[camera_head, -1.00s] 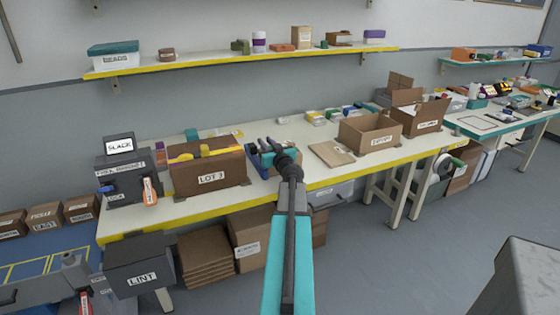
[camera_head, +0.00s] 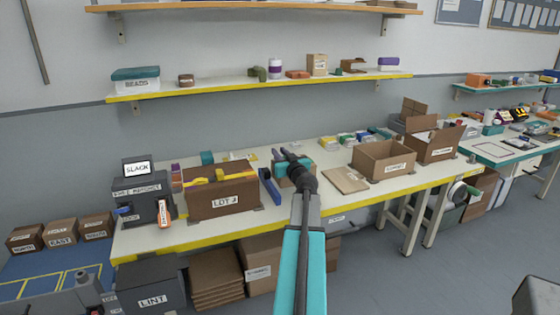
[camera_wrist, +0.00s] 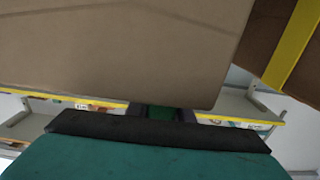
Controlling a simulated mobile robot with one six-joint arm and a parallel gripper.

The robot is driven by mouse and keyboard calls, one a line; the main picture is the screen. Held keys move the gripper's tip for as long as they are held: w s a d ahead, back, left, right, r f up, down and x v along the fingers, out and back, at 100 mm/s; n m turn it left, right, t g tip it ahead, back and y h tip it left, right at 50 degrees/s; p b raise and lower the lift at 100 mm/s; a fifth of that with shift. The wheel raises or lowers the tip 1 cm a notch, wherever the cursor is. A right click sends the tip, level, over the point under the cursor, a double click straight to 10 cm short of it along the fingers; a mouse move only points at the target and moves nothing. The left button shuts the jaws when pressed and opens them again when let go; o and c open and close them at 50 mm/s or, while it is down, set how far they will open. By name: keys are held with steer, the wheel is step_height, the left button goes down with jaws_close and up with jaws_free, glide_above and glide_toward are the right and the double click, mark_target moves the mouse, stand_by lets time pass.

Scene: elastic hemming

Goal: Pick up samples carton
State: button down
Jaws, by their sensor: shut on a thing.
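A small brown carton (camera_head: 284,181) is at the middle of the bench, right of the LOT 3 box, mostly hidden behind my arm in the head view. No label on it is readable, so I cannot confirm it is the samples carton. My gripper (camera_head: 290,162) is at its top and shut on it. In the wrist view a plain cardboard face (camera_wrist: 120,50) fills the upper left, close to the jaws. I cannot tell whether the carton's base is clear of the bench.
The LOT 3 box (camera_head: 220,200) with yellow items stands close on the left, and a blue object (camera_head: 269,187) sits between. A flat cardboard piece (camera_head: 345,180) and an open box (camera_head: 384,160) are on the right. A shelf (camera_head: 260,84) runs above.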

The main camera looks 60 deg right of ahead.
steer(key=b+v, duration=0.2)
steer(key=v, duration=1.1)
steer(key=shift+b, duration=0.3)
steer(key=b+v, duration=0.1)
steer(key=b, duration=0.5)
steer(key=shift+s+a, duration=0.2)
steer(key=shift+s, duration=0.05)
steer(key=shift+s+b, duration=0.1)
steer(key=shift+b, duration=0.25)
steer(key=b+v, duration=0.3)
steer(key=b, duration=0.5)
steer(key=shift+s+r+b, duration=0.1)
steer(key=shift+r+b, duration=0.1)
steer(key=shift+b, duration=0.3)
